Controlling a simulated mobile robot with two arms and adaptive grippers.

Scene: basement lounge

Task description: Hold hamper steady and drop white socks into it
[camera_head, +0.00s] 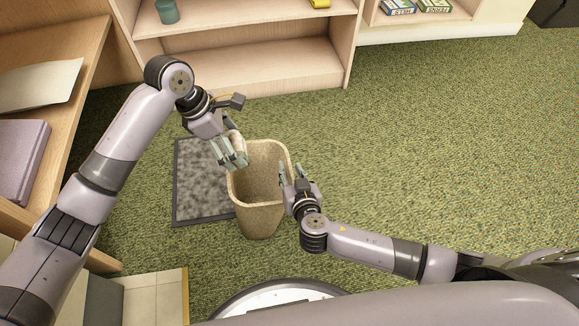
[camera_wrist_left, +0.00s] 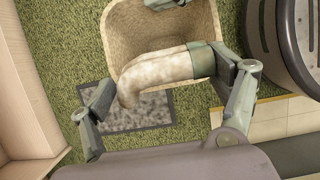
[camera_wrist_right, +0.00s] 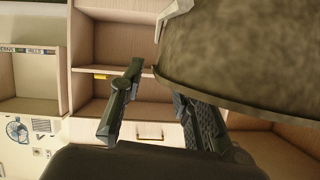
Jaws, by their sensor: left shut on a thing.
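The beige hamper (camera_head: 258,207) stands upright and open on the green carpet. My left gripper (camera_head: 233,160) is over its left rim, shut on the white socks (camera_head: 236,141). In the left wrist view the socks (camera_wrist_left: 158,76) are off-white with a grey-green cuff, held above the hamper's opening (camera_wrist_left: 128,22). My right gripper (camera_head: 291,172) is at the hamper's right rim with its fingers apart. In the right wrist view the hamper wall (camera_wrist_right: 250,55) is close to one finger; whether the fingers straddle the rim is unclear.
A grey mat (camera_head: 196,185) lies beside and partly behind the hamper. A wooden shelf unit (camera_head: 255,60) stands beyond it, and another wooden unit (camera_head: 75,70) holds a purple box (camera_head: 20,155) at left. The carpet at right is clear.

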